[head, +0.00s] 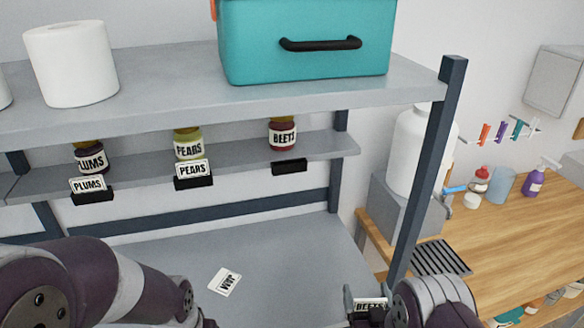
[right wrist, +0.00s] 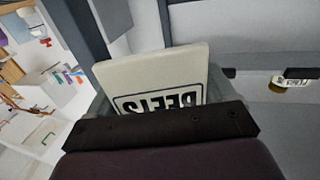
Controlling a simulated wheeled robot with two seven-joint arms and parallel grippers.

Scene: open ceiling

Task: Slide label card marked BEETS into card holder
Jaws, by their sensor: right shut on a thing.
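The white BEETS card (head: 370,303) is held in my right gripper (head: 366,310) at the bottom right of the head view. In the right wrist view the card (right wrist: 165,80) stands out past the dark gripper edge, its lettering upside down and partly covered. An empty black card holder (head: 289,167) is on the middle shelf's front edge, below the BEETS jar (head: 283,138). The right gripper is below and to the right of this holder, well apart from it. My left arm crosses the lower left; its gripper is outside the frame.
Holders with PLUMS (head: 88,186) and PEARS (head: 193,169) cards are farther left on the same shelf. Another card (head: 225,282) lies on the lower surface. A dark shelf post (head: 432,160) stands right of the empty holder. A teal box (head: 306,42) sits above.

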